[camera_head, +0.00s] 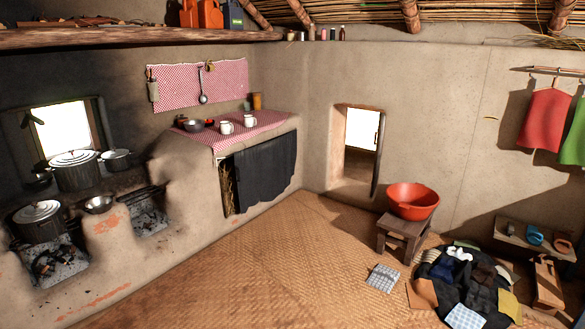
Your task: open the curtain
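A dark grey curtain (267,175) hangs under the mud counter (262,133) in the middle left of the head view. It covers most of the opening below the counter top. A narrow gap with straw-like stalks (227,185) shows at its left edge. The curtain's lower edge hangs near the woven floor. What lies behind the curtain is hidden. Neither of my grippers shows in the head view.
Mud stoves with pots (75,171) stand on the left. A red basin (411,201) sits on a wooden stool (402,240). A heap of clothes (462,282) lies on the right. The woven mat floor (265,265) before the curtain is clear.

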